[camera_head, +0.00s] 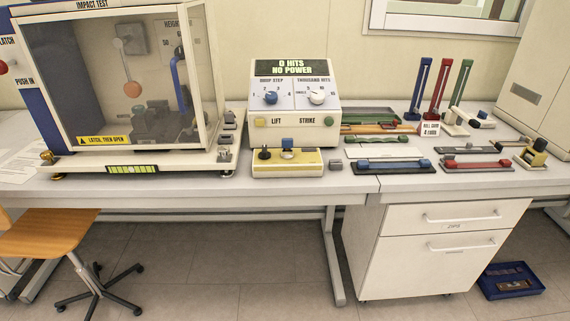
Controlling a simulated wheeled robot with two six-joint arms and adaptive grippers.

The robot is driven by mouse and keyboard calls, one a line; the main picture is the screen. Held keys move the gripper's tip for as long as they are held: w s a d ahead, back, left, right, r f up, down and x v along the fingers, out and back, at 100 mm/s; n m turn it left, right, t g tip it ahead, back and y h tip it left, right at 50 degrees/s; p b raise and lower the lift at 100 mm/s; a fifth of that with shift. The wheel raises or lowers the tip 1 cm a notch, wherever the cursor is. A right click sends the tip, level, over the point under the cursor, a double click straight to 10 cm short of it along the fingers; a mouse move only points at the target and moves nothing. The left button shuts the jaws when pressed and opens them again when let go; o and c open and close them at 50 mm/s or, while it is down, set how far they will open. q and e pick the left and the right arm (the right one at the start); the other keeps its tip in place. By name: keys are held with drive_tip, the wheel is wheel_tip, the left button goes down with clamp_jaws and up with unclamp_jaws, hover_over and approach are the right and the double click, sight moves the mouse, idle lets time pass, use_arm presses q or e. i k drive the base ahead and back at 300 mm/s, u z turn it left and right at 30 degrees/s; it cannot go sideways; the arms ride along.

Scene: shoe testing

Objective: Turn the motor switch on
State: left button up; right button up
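A white control box (347,113) stands mid-table; its display (291,67) reads "0 HITS NO POWER". It has a blue drop step dial (270,97), a white thousand hits dial (317,97), and buttons marked LIFT (260,122) and STRIKE (328,121). In front lies a low yellow box (288,170) with a black knob (264,154) on its left and a blue block-like part (287,144) at its middle. No label reading motor switch is legible, so I cannot tell which part it is or its position. Neither gripper is in view.
An impact test cabinet (113,170) with clear panels stands at left. Coloured bars and clamps, including a blue one (391,166) and a red one (475,164), crowd the table's right side. Below are a chair (45,232), drawers (435,265) and a blue tray (482,287).

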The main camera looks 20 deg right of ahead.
sight(265, 154)
drive_tip(key=z, duration=0.45)
drive_tip(key=k, duration=0.6)
drive_tip(key=z, duration=1.3)
drive_tip(key=i, duration=1.55)
drive_tip(key=u, duration=0.35)
